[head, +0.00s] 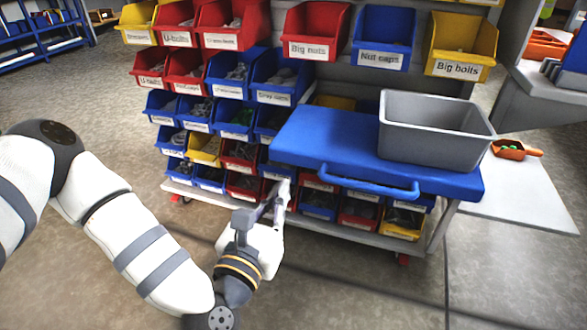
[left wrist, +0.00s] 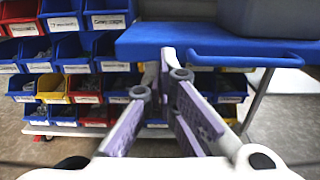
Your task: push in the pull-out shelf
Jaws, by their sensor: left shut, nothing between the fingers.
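The blue pull-out shelf (head: 310,146) sticks out from the bin rack toward me, with a blue handle bar (head: 365,184) along its front edge. In the left wrist view the shelf (left wrist: 165,38) is at upper right, and its handle (left wrist: 245,60) shows at the right. A grey bin (head: 430,140) stands on the shelf's right part. My left gripper (head: 277,192) is shut and empty, just in front of and below the shelf's front left edge. Whether its tips touch the shelf I cannot tell. My right gripper is not in view.
The wheeled rack (head: 310,222) holds several red, blue and yellow bins of parts around the shelf. An orange scoop (head: 508,150) lies on a pale surface (head: 535,195) at right. The floor in front is clear.

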